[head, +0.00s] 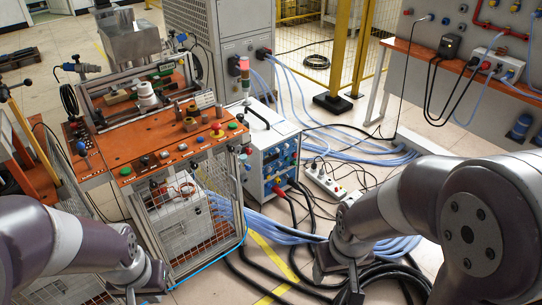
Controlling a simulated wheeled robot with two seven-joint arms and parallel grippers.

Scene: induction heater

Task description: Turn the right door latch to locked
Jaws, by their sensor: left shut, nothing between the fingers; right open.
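I cannot make out the right door latch; it is too small or hidden. An orange-topped machine (160,165) stands at left centre, with a mesh-sided lower frame (185,225) under its button panel. My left gripper (146,296) is at the bottom edge, below and in front of that frame, shut and empty; its fingertips are partly cut off. My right gripper (349,292) is at the bottom centre, above the cables on the floor, open and apart from the machine; its fingers are dark and hard to see.
A white power unit (270,145) with a blue front stands right of the machine. Thick blue and black cables (290,235) cover the floor beside it. A grey cabinet (215,40) and yellow fence posts (340,50) stand behind. An orange-topped bench (450,62) is at right.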

